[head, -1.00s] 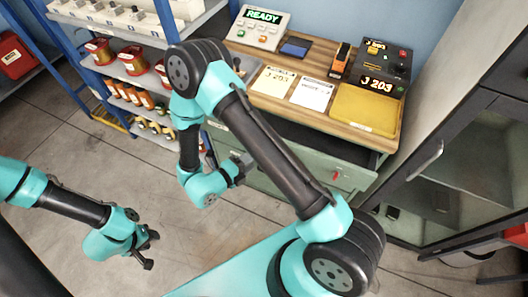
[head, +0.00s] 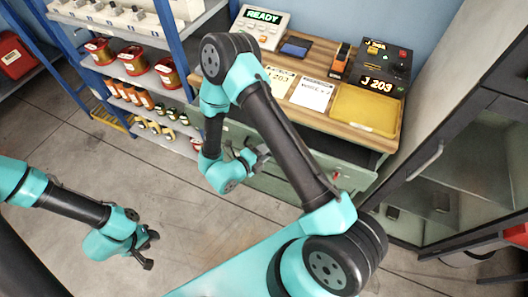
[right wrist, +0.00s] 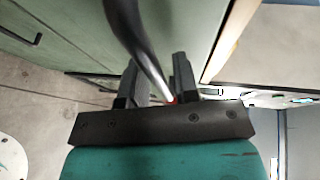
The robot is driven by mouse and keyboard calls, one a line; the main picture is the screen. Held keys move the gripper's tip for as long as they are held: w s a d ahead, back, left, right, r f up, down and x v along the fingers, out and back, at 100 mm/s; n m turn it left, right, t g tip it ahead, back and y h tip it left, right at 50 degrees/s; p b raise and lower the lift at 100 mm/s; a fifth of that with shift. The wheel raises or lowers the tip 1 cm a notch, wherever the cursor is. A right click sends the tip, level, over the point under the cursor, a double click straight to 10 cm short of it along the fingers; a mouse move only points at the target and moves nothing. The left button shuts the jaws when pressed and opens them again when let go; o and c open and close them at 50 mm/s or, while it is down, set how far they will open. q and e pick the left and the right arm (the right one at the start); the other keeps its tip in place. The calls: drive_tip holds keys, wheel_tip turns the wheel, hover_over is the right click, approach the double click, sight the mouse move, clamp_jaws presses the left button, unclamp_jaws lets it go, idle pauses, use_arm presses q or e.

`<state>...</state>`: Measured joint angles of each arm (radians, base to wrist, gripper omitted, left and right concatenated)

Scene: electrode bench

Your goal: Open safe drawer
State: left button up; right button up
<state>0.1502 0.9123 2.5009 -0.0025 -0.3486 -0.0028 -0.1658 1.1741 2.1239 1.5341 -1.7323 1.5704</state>
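The green drawer cabinet (head: 350,178) stands under the wooden benchtop. A dark gap shows between the benchtop and the top green front, which has a red spot (head: 336,174). My right gripper (head: 263,155) is at the cabinet's front, left of that spot. In the right wrist view its fingers (right wrist: 158,82) are apart, with a dark curved bar (right wrist: 145,40), probably a handle, running between them; I cannot tell whether they touch it. Another dark handle (right wrist: 38,38) is on a green front. I cannot tell which drawer is the safe one. My left gripper (head: 150,250) is open and empty above the floor.
The benchtop holds a READY panel (head: 262,24), paper cards (head: 313,93), a yellow tray (head: 365,110) and a black J 203 box (head: 384,66). A shelf rack (head: 135,62) with spools stands left, a glass-door cabinet (head: 450,165) right. The floor is clear.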

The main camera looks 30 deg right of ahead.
clamp_jaws()
